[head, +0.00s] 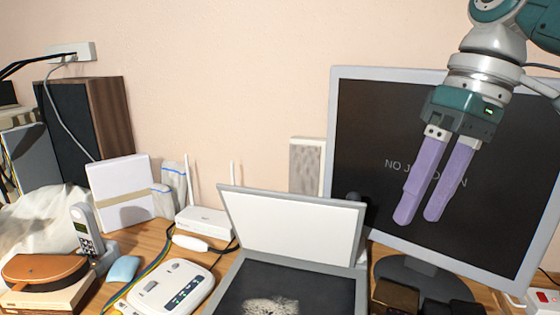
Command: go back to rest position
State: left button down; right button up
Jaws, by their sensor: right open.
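My right gripper (418,218) hangs in the upper right of the head view, with two purple fingers pointing down. The fingers are apart with nothing between them. It is in front of the dark monitor (360,120), clear of the desk. A cordless phone (88,235) stands upright in its cradle at the left of the desk. A white device with buttons (170,288), perhaps a phone base, lies at the lower middle left. My left gripper is not in view.
An open device with a raised white lid (292,232) stands at centre. A white router (206,222) stands behind it. A dark speaker (88,125) is at left. Small dark objects (396,296) lie below the monitor. The desk is crowded; the wall above centre is bare.

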jog(key=s+a+f+t+p, duration=0.2)
jog(key=s+a+f+p, duration=0.15)
jog(key=s+f, duration=0.75)
jog(key=s+d+r+m+t+h+p, duration=0.1)
jog(key=s+d+r+m, duration=0.15)
jog(key=s, duration=0.45)
jog(key=s+d+r+m+t+h+p, duration=0.1)
jog(key=s+d+r+h, duration=0.15)
jog(key=s, duration=0.45)
pick_arm(q)
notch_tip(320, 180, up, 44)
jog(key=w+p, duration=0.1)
jog(key=p, duration=3.7)
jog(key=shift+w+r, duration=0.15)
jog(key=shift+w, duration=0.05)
pick_arm(e)
notch_tip(320, 180, up, 37)
jog(key=shift+y, duration=0.35)
